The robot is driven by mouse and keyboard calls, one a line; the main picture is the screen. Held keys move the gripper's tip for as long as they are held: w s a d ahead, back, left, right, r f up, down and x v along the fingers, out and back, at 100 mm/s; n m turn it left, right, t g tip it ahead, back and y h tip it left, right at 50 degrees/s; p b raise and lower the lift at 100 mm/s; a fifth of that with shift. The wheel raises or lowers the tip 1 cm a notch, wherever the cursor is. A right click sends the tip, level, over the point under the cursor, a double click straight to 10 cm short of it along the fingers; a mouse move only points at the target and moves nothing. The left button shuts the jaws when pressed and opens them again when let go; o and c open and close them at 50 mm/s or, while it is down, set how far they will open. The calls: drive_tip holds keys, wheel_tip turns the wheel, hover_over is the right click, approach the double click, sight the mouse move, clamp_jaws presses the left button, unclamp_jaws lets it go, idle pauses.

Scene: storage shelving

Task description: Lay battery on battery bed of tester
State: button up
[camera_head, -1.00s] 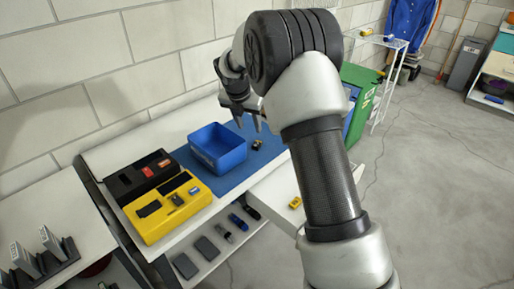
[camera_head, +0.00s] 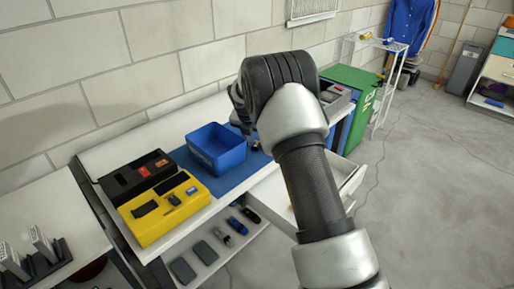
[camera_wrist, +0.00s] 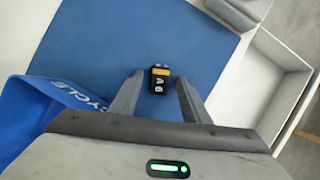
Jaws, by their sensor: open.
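A small black battery (camera_wrist: 158,85) with an orange-yellow band stands out on the blue mat in the wrist view. In the head view a small dark piece of it (camera_head: 256,146) shows beside my arm. My gripper (camera_wrist: 160,79) is open, with one finger on each side of the battery in the picture. I cannot tell its height above the mat. In the head view my arm hides the gripper. A yellow device (camera_head: 150,232), seemingly the tester, lies on the bench at left, with a dark recess (camera_head: 145,209) and small parts on top.
A blue bin (camera_head: 216,150) stands on the blue mat (camera_head: 232,178), left of the battery. A black case (camera_head: 120,186) lies behind the yellow device. An open white drawer (camera_head: 350,180) juts out at right. Several small items lie on the shelf (camera_head: 205,268) below.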

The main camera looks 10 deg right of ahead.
clamp_jaws()
drive_tip(key=shift+r, duration=0.1)
